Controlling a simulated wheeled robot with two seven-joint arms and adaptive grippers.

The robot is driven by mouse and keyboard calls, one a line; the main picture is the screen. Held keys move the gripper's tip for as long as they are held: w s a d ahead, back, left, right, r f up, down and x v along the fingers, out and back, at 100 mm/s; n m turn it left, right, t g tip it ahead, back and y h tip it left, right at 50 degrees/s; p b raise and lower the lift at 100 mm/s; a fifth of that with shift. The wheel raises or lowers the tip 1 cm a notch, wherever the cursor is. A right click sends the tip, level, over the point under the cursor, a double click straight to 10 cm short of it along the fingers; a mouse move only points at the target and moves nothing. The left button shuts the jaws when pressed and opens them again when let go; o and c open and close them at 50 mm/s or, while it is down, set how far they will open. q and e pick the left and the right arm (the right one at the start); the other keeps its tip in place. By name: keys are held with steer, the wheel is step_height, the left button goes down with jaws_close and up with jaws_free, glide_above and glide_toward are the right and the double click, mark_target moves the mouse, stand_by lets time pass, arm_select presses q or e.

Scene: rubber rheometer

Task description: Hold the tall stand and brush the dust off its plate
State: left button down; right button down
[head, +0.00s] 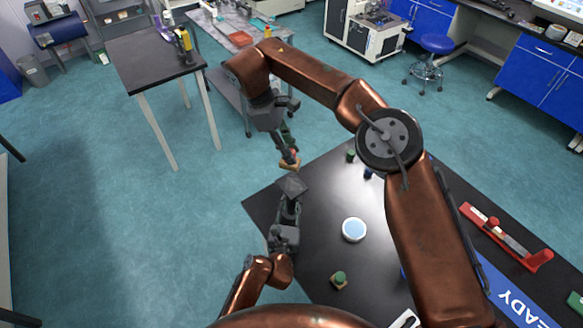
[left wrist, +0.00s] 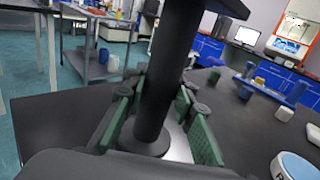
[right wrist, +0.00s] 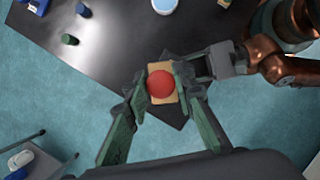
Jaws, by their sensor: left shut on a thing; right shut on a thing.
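The tall stand has a dark post (left wrist: 170,75) and a dark square plate (head: 292,186) on top. My left gripper (head: 287,228) is shut around the post below the plate; in the left wrist view its green pads (left wrist: 160,115) are on both sides of it. The brush, a tan block with a red knob (right wrist: 161,84), is in my right gripper (right wrist: 160,88), which is shut on it. In the head view the brush (head: 289,163) is at the plate's far edge. I cannot tell whether its bristles touch the plate. Dust is too small to make out.
A white dish with a blue inside (head: 354,230), a green-topped piece (head: 339,280) and a red tool (head: 508,238) lie on the black table (head: 318,262). A blue READY mat (head: 512,298) is at the right. My right arm crosses above the table.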

steer(key=n, duration=0.1)
steer(key=w+n+t, duration=0.1)
steer(key=n, duration=0.1)
steer(key=shift+a+f+n+t, duration=0.2)
steer(key=shift+a+n+t, duration=0.1)
steer(key=shift+a, duration=0.1)
steer(key=n, duration=0.1)
steer(key=w+a+n+t, duration=0.1)
steer(key=n, duration=0.1)
steer(key=shift+w, duration=0.1)
steer(key=shift+f, duration=3.95)
steer(key=shift+s+d, duration=0.75)
steer(key=shift+s, duration=0.25)
steer(key=shift+s+d, duration=0.8)
steer(key=shift+s, duration=0.2)
steer(key=shift+s+d, duration=0.75)
steer(key=shift+s, duration=0.25)
steer(key=shift+w+a+f, duration=0.1)
steer(key=shift+w+a, duration=1)
steer(key=shift+w, duration=0.35)
steer(key=shift+w+a, duration=1.1)
steer(key=shift+w, duration=0.3)
steer(key=shift+w+a, duration=0.1)
steer(key=shift+w, duration=0.1)
steer(key=shift+r, duration=4.1)
